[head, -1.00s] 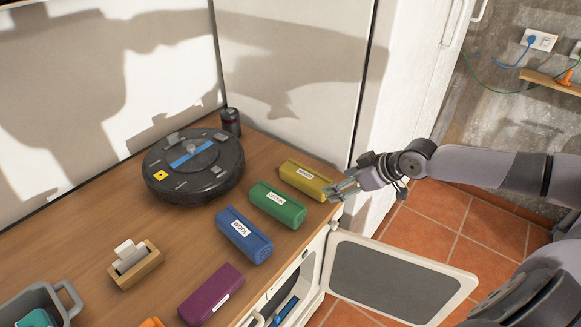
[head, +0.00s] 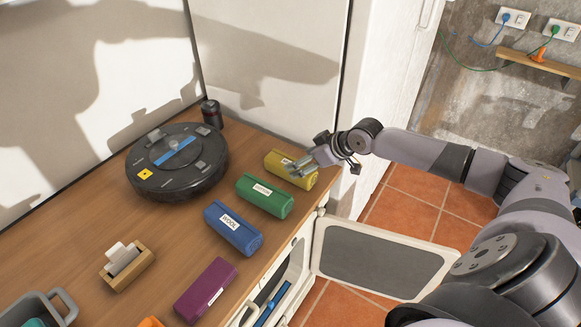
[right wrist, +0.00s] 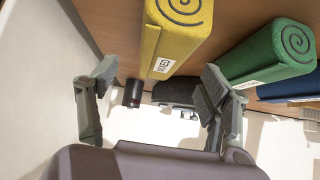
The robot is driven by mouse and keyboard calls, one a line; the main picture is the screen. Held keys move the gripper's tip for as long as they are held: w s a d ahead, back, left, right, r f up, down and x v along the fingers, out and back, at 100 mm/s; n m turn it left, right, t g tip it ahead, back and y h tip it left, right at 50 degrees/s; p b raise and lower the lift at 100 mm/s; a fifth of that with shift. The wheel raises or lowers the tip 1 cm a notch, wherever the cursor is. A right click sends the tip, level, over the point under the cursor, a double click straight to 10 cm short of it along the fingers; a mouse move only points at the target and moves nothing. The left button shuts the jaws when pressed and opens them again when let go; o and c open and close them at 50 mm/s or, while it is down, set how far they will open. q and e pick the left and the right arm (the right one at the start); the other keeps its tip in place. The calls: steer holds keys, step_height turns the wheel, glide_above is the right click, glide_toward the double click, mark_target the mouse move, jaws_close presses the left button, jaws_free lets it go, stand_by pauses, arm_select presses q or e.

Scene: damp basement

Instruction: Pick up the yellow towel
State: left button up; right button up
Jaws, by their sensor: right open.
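The yellow towel (head: 275,164) is a rolled bundle with a white label, lying on the wooden worktop near its right end. The right wrist view shows its spiral end and label (right wrist: 165,63) ahead of the jaws, in line with the gap between them. My left gripper is not in view.
Green (head: 265,195), blue (head: 232,229) and purple (head: 206,289) rolls lie in a row on the worktop (head: 75,250). A robot vacuum (head: 177,162) and a dark can (head: 212,114) stand behind. An open cabinet door (head: 385,258) juts out below. A white wall panel rises behind the towel.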

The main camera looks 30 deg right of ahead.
mark_target(274, 162)
steer(key=shift+x, duration=0.9)
steer(key=shift+w+a+f+p, duration=0.15)
steer(key=shift+w+f+p, duration=0.1)
steer(key=shift+w+p, duration=0.2)
steer(key=p+x, duration=0.1)
steer(key=x, duration=0.2)
steer(key=shift+w+a+f, duration=0.15)
steer(key=shift+a+f, duration=0.05)
steer(key=shift+w+f, duration=0.25)
steer(key=shift+f, duration=0.05)
steer(key=shift+s, duration=0.1)
steer(key=shift+c, duration=0.7)
steer(key=c, duration=1.2)
